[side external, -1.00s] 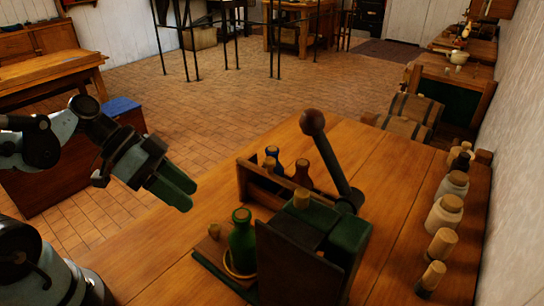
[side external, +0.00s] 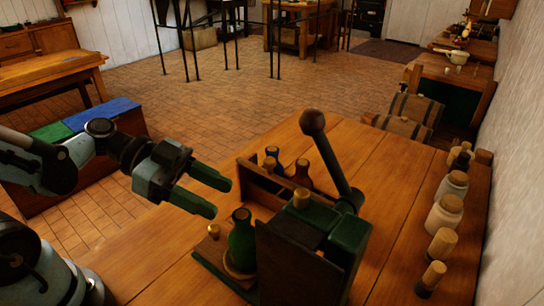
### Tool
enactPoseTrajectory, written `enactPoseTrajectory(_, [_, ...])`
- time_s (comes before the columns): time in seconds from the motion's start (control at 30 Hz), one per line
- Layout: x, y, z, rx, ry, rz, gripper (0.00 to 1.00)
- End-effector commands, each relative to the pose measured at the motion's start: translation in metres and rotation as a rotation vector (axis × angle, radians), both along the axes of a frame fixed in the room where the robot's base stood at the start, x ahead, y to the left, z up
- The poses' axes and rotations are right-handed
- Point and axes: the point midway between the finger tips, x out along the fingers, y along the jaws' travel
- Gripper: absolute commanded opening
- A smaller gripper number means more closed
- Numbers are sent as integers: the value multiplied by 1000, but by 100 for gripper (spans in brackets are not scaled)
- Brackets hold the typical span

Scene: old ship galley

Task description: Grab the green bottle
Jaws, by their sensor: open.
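The green bottle (side external: 242,243) stands upright on a round base on the corking device (side external: 305,240), near the table's left side. It has a dark top, and the device's dark upright panel is just to its right. My gripper (side external: 222,198) is open and empty, with green fingers pointing right. In the picture it is above and to the left of the bottle's neck, apart from it. The exact depth between them is hard to tell.
A long lever with a round knob (side external: 312,122) rises from the device. A wooden rack (side external: 255,183) with small bottles stands behind. Jars (side external: 445,213) and corks line the table's right edge. The table's middle right is clear.

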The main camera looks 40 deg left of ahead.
Motion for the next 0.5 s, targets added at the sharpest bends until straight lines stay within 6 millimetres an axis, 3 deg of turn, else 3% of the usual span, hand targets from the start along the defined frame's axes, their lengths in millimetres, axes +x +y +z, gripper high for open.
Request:
enactPoseTrajectory(0.27, [4,-11,-4,1,1,-3,52])
enactPoseTrajectory(0.5, [12,-37,-10,0,0,-6,52])
